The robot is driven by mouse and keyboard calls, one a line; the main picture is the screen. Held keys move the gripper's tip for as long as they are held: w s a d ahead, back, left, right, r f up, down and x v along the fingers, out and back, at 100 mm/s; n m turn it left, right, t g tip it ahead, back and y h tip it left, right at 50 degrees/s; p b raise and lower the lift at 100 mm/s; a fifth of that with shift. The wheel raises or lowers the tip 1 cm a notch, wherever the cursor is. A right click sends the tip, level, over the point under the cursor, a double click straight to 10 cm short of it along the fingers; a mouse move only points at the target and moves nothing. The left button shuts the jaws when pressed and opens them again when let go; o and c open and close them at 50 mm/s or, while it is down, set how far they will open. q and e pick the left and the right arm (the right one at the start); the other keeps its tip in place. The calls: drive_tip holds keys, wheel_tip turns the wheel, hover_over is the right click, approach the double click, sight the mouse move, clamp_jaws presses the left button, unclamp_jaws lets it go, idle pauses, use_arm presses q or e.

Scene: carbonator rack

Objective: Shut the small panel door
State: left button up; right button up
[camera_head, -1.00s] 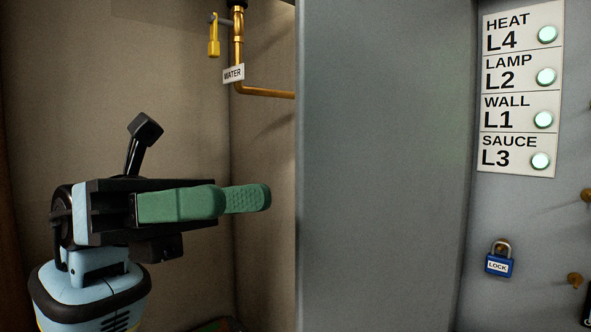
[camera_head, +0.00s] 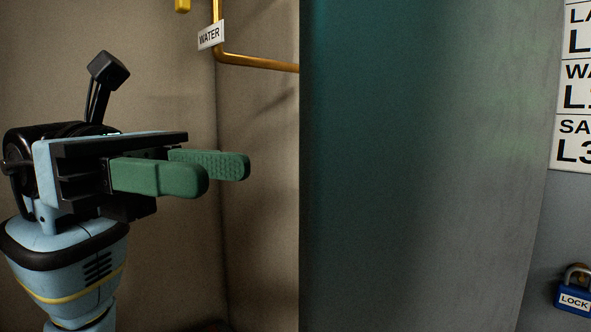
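My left gripper (camera_head: 222,172) is at the left of the head view, with its two green fingers pointing right. The fingers are apart, one nearer the camera than the other, with nothing seen between them. A tall grey metal surface (camera_head: 415,165) fills the middle, to the right of the fingertips. I cannot tell whether it is the small panel door or the side of a cabinet. No hinge or handle shows on it. The fingertips appear short of its left edge in the picture. My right gripper is out of view.
A copper pipe (camera_head: 255,62) with a WATER tag (camera_head: 211,36) runs along the beige wall behind my gripper. At the right, a label panel (camera_head: 575,95) is cut off by the frame, and a blue padlock (camera_head: 573,292) hangs below it.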

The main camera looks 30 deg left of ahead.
sight(297, 181)
use_arm(q)
drive_tip(key=shift+w+d+p, duration=0.2)
drive_tip(key=shift+d+p, duration=0.35)
drive_tip(key=shift+d, duration=3.45)
drive_tip(key=shift+c, duration=0.4)
clamp_jaws()
